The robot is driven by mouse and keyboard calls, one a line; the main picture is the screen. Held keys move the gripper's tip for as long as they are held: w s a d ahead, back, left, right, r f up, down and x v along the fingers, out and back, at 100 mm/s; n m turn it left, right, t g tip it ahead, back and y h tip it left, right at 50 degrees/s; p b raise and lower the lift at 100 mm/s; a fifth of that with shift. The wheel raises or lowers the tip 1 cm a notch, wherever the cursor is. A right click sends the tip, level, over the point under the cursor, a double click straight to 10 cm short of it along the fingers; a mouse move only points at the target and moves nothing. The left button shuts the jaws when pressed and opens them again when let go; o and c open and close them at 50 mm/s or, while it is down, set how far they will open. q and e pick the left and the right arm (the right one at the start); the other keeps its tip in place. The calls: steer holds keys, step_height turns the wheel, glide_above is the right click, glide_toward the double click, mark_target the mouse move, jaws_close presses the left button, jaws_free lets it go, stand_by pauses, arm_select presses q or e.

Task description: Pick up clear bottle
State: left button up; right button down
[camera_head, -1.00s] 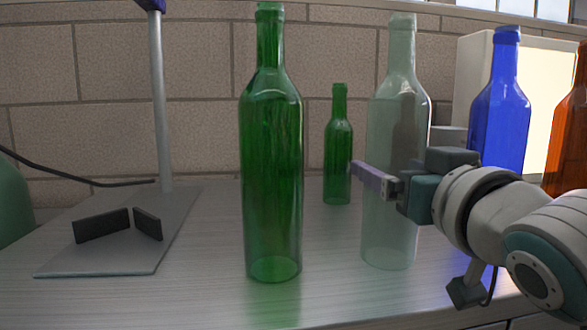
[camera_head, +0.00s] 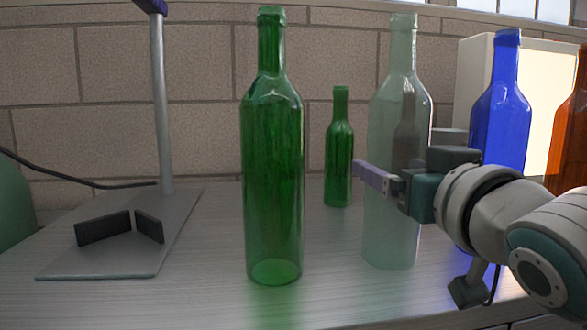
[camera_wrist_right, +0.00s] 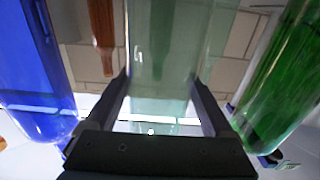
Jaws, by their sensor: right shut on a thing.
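The clear bottle (camera_head: 397,125), pale and see-through, stands upright on the table right of the large green bottle. My right gripper (camera_head: 378,180) reaches in from the right and is shut on its body at mid-height. In the right wrist view the clear bottle (camera_wrist_right: 168,60) fills the space between the two fingers (camera_wrist_right: 160,105), one on each side. A darker bottle shows through its glass. Whether its base touches the table is hard to tell. My left gripper is not in view.
A large green bottle (camera_head: 273,190) stands left, a small green bottle (camera_head: 339,150) behind. A blue bottle (camera_head: 501,110) and an orange-brown bottle (camera_head: 572,140) stand right. A metal stand (camera_head: 120,250) with a post is at left. Bare table lies between stand and green bottle.

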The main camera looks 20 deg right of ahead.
step_height(320, 180, up, 20)
steer(key=p, duration=0.8)
steer(key=shift+f+p, duration=0.15)
steer(key=shift+p, duration=0.15)
